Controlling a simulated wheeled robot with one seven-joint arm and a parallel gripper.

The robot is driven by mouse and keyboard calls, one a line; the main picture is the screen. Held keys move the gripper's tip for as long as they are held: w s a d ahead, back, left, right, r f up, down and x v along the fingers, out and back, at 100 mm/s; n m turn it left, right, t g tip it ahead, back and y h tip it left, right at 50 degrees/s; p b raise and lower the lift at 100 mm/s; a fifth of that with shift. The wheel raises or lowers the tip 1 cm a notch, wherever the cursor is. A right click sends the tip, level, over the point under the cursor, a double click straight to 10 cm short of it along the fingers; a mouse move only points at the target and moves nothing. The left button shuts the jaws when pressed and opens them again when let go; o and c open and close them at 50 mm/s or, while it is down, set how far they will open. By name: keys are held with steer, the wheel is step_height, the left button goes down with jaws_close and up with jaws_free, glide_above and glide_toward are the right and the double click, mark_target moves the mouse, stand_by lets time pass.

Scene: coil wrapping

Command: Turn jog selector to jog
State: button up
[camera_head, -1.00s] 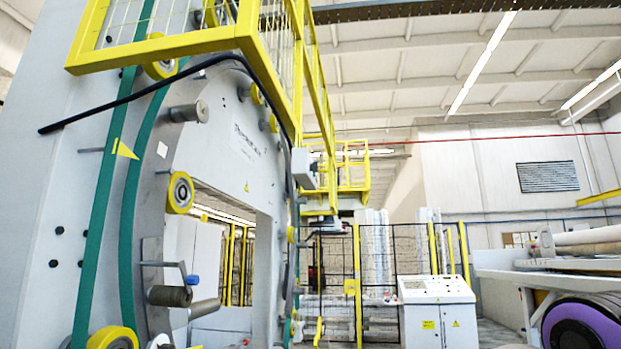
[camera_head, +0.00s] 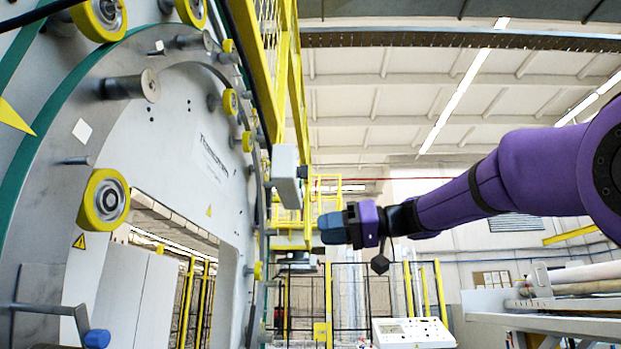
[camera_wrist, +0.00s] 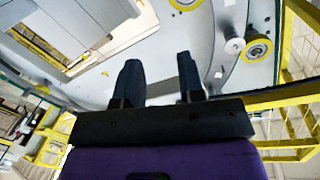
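The control console (camera_head: 413,332) is a white cabinet with a sloped panel, low in the head view and right of centre. Its buttons are too small to tell apart, so I cannot pick out the jog selector. My gripper (camera_head: 331,228) is raised at the end of my purple arm, above the console and to its left in the picture. In the wrist view, my gripper (camera_wrist: 158,82) has two dark fingers with a gap between them and nothing held. The wrist view faces the wrapping machine, and no console panel is clear there.
The large grey ring machine (camera_head: 165,150) with yellow rollers (camera_head: 104,200) fills the left. A grey box (camera_head: 287,175) juts from it near my gripper. A black mesh fence with yellow posts (camera_head: 328,300) stands behind. A roller table (camera_head: 540,312) is at the right.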

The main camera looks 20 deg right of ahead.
mark_target(303, 172)
steer(key=w+d+r+n+y, duration=0.3)
steer(key=d+r+n+y, duration=0.35)
steer(key=r, duration=0.55)
steer(key=x, duration=0.9)
steer(key=shift+w+a+h, duration=0.3)
steer(key=shift+h, duration=0.05)
steer(key=shift+m, duration=0.25)
steer(key=c, duration=0.6)
